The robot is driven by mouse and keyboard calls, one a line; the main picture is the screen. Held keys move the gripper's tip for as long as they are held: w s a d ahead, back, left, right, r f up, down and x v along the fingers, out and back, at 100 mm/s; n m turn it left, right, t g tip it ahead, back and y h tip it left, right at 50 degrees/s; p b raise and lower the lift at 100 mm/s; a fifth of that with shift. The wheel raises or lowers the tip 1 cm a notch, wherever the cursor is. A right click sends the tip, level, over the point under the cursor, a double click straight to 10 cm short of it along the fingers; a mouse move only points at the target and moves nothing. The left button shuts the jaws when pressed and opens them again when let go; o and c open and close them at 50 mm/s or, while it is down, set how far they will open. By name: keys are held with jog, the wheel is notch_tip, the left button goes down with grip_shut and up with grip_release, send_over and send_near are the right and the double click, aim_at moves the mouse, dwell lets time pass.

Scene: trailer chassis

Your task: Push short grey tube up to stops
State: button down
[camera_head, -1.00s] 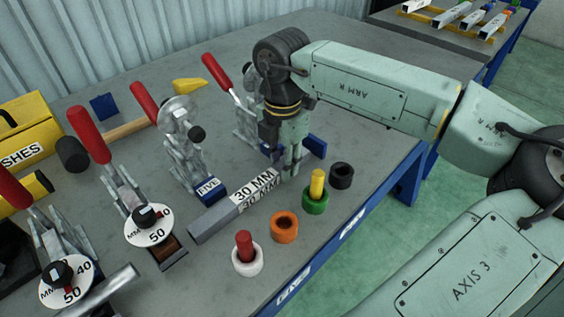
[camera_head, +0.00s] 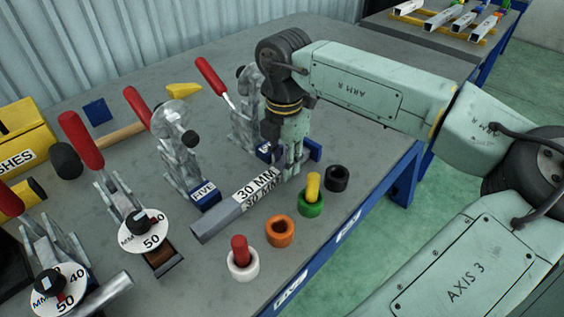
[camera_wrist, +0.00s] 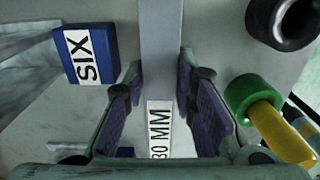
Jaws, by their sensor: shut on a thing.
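The short grey tube (camera_head: 222,217), labelled 30 MM, lies on the bench and slants from lower left to upper right. My gripper (camera_head: 292,178) points down and is shut on the tube near its far right part, hiding some of it. In the wrist view the tube (camera_wrist: 162,40) runs between my fingers (camera_wrist: 165,110) and out of the top edge. A blue block labelled FIVE (camera_head: 205,198) is beside the tube. A blue block labelled SIX (camera_wrist: 86,56) stands left of the tube, apart from it. I cannot tell whether the tube touches any stop.
Metal toggle clamps with red handles (camera_head: 82,140) stand along the left. A green ring with a yellow peg (camera_head: 311,203), a black ring (camera_head: 337,178), an orange ring (camera_head: 280,231) and a white ring with a red peg (camera_head: 242,264) stand near the front edge.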

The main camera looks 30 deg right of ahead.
jog(key=shift+w+r, duration=0.1)
jog(key=shift+w, duration=0.4)
jog(key=c, duration=1.6)
grip_release()
jog(key=shift+d, duration=0.1)
jog(key=o, duration=0.4)
jog(key=shift+c, duration=0.2)
jog(key=shift+s, duration=0.15)
